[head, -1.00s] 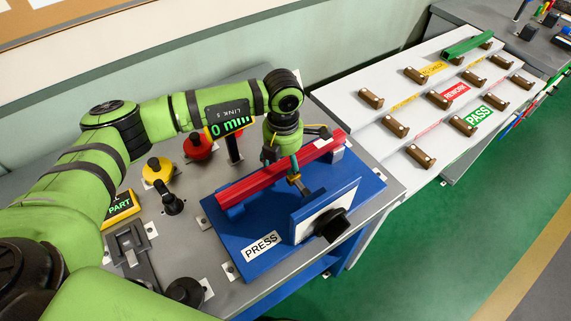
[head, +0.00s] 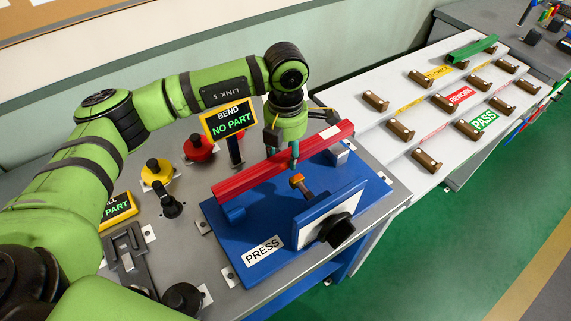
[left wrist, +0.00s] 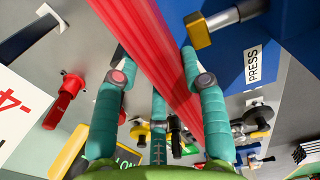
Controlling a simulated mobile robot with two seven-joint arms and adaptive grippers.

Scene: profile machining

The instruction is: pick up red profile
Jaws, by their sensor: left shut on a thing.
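The red profile (head: 250,178) is a long ribbed bar. In the head view it is over the blue press (head: 232,246), with its long side running from lower left to upper right. My left gripper (head: 281,152) is shut on the profile near its middle, from above. In the left wrist view the red profile (left wrist: 160,50) runs between the teal fingers of my left gripper (left wrist: 154,52). The profile looks slightly raised off the press's supports. My right gripper is not in view.
A display (head: 230,119) reading "BEND NO PART" stands behind the profile.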

